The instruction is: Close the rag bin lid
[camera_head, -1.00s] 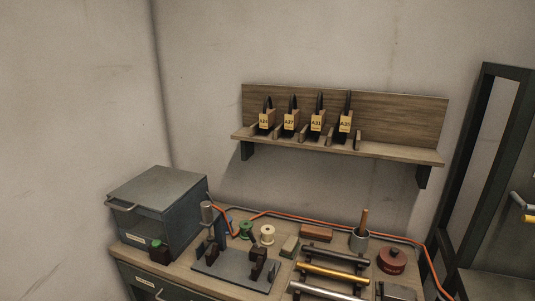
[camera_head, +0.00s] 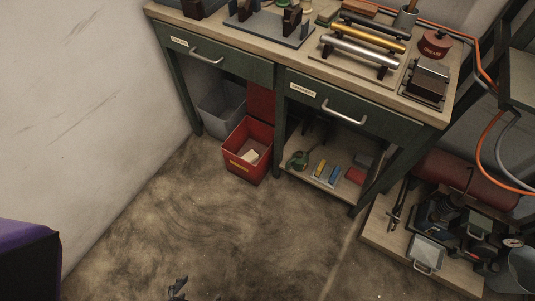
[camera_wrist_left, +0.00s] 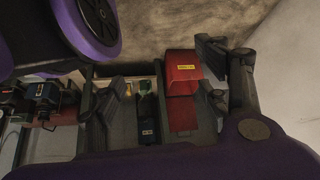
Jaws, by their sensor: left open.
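The rag bin (camera_head: 246,165) is red with a yellow label and stands on the floor under the bench. Its red lid (camera_head: 262,103) stands up at the back, so the bin is open. Pale cloth (camera_head: 249,156) shows inside. The bin (camera_wrist_left: 183,72) and lid (camera_wrist_left: 182,115) also show in the left wrist view, beyond my fingers. The tips of my left gripper (camera_head: 178,289) show at the bottom edge of the head view, short of the bin. In the left wrist view my left gripper (camera_wrist_left: 165,90) is open, with nothing between its fingers. My right gripper is not in view.
A grey bin (camera_head: 222,108) stands left of the rag bin. The bench (camera_head: 240,60) with drawers overhangs both; its lower shelf (camera_head: 313,174) holds small tools. A low platform (camera_head: 385,228) with equipment is at right. The floor (camera_head: 200,225) in front is clear.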

